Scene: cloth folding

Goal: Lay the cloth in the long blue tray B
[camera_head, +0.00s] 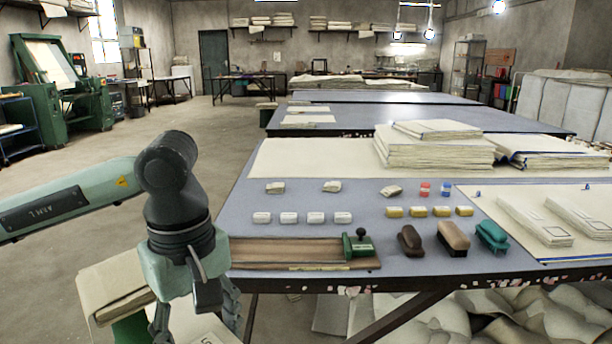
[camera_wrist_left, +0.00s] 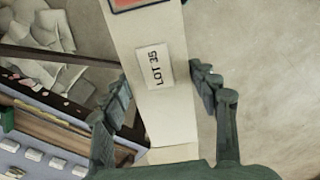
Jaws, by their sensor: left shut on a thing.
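My left gripper (camera_head: 196,322) points down at the lower left of the head view, off the near left edge of the table. In the wrist view its fingers (camera_wrist_left: 163,95) stand on both sides of a long pale beige piece (camera_wrist_left: 170,118) with a white "LOT 35" label, and it is shut on this piece. I cannot tell whether the piece is the cloth. I cannot make out a long blue tray marked B in either view. My right gripper is not in view.
The blue-grey table (camera_head: 235,205) holds a wooden board with a green clamp (camera_head: 357,246), brushes (camera_head: 452,235), small blocks and cloth stacks (camera_head: 430,150). A beige slab (camera_head: 112,283) is beside my left arm. Crumpled sheets (camera_head: 480,325) lie under the table.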

